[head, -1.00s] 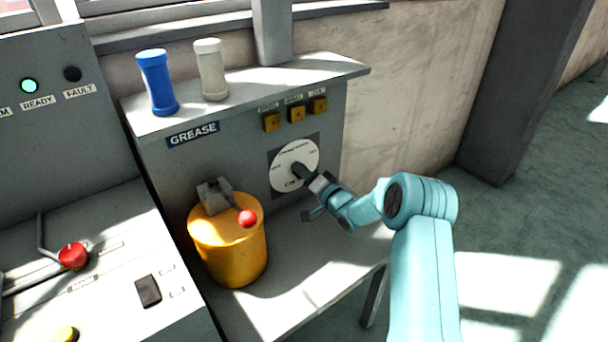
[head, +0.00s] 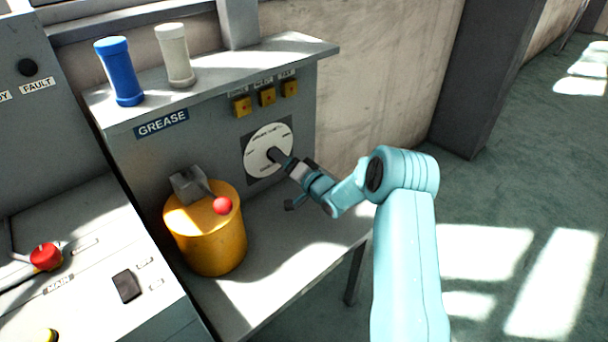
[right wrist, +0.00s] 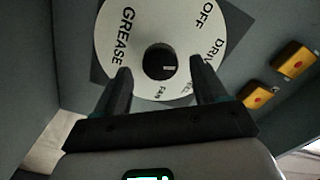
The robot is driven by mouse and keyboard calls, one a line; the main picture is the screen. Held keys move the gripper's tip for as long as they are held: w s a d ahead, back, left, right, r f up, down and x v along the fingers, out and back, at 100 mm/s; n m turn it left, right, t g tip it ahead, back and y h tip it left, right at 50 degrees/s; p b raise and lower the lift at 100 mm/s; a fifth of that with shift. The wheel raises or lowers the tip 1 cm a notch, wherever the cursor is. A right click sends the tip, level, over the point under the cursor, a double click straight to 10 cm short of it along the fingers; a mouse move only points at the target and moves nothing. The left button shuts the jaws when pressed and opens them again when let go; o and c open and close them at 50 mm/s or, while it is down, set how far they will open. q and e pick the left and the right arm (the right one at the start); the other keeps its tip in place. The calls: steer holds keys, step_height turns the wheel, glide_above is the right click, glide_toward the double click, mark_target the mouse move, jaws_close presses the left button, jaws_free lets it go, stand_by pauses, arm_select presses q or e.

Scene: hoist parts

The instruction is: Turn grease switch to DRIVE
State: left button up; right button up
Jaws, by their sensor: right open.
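The grease switch is a round white dial (head: 260,139) on the upright grey panel marked GREASE. In the right wrist view its face (right wrist: 123,62) carries the words GREASE, OFF, DRIVE and FAN, partly hidden by a finger. A dark round knob (right wrist: 160,61) with a small pale mark sits at its centre. My right gripper (head: 283,161) is at the dial in the head view. In the right wrist view my right gripper (right wrist: 160,82) is open, its two dark fingers on either side of the knob's lower part. Contact cannot be told. My left gripper is not in view.
A yellow drum (head: 208,240) with a red-knobbed lever (head: 222,205) stands left of my right arm. A blue cylinder (head: 119,72) and a pale cylinder (head: 174,56) stand on the top shelf. Yellow square buttons (head: 267,96) sit above the dial. A control desk (head: 90,290) is at left.

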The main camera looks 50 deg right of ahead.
steer(key=s+a, duration=0.1)
steer(key=s, duration=1.3)
steer(key=shift+a, duration=0.25)
